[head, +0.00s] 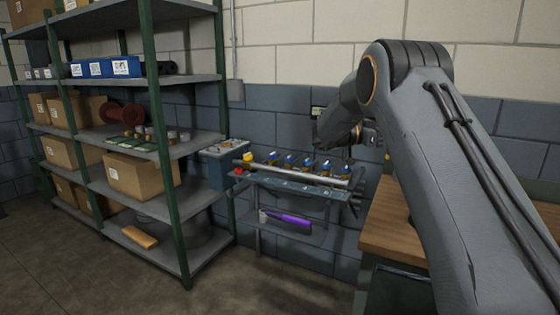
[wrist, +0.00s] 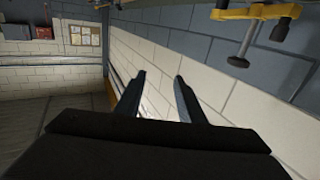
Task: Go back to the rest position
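My gripper (wrist: 160,76) shows in the wrist view with its two dark fingers spread apart and nothing between them. Behind the fingers are the pale block wall and the grey-blue wall band, and the picture is tilted. In the head view my arm reaches up from the lower right, bends at the top and folds back down to the wrist near the wall. The fingers are not clear in the head view.
A green-framed shelf rack (head: 183,150) with cardboard boxes stands left. A small grey rack (head: 305,190) with several blue-topped items and a purple tool (head: 293,222) stands at the wall. A wooden workbench (head: 390,228) is at right, partly behind my arm. The floor at front is clear.

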